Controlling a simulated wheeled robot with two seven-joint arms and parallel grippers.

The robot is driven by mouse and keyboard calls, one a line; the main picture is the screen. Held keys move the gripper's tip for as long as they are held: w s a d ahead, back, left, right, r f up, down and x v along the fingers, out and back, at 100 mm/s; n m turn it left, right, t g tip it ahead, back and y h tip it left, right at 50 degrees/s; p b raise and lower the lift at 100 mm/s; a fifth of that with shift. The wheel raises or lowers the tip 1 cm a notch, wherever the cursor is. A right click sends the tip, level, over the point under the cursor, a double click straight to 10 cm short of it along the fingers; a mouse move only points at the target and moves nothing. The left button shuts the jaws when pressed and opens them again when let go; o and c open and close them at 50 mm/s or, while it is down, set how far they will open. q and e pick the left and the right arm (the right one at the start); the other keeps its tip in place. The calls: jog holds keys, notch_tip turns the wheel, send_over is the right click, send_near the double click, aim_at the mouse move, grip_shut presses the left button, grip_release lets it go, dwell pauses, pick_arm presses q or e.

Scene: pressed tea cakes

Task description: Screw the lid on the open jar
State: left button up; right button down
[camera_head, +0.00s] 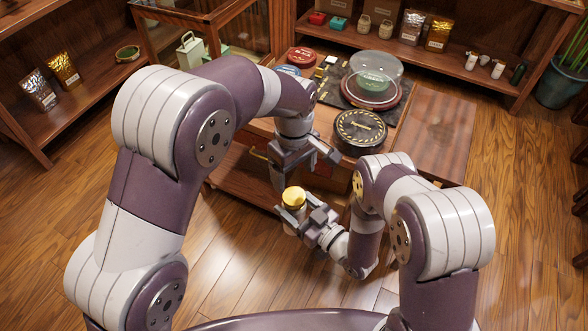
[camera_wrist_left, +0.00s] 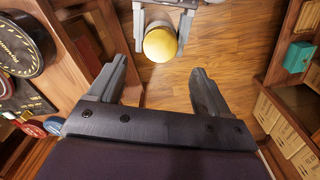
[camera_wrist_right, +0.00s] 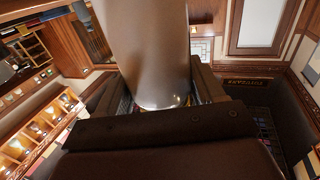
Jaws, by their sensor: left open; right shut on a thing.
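A small jar (camera_head: 293,208) with a round gold lid (camera_head: 294,194) on its top is held upright in the air in front of the table. My right gripper (camera_head: 302,216) is shut on the jar from the right side. Whether the lid is tight on the jar cannot be told. The gold lid also shows at the top of the left wrist view (camera_wrist_left: 160,43), between the right gripper's jaws. My left gripper (camera_head: 303,168) is open and empty behind and above the jar, apart from the lid. The right wrist view is mostly filled by a grey-brown cylinder (camera_wrist_right: 145,50).
The wooden table (camera_head: 440,130) behind holds a black round tin (camera_head: 360,127) with a striped rim, a glass dome (camera_head: 376,68), a red tin (camera_head: 302,56) and a blue tin (camera_head: 287,69). The table's right part is clear. Shelves stand left and behind.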

aim_at(294, 195)
pick_arm(q)
notch_tip(294, 195, down, 8)
dwell(0.5)
jog(key=c, duration=1.1)
jog(key=m, duration=0.6)
jog(key=shift+m, duration=0.4)
jog(key=m, duration=0.7)
jog(key=shift+m, duration=0.3)
jog(key=m, duration=0.6)
jog(key=shift+m, duration=0.4)
jog(key=o, duration=1.3)
jog(key=shift+c, duration=0.2)
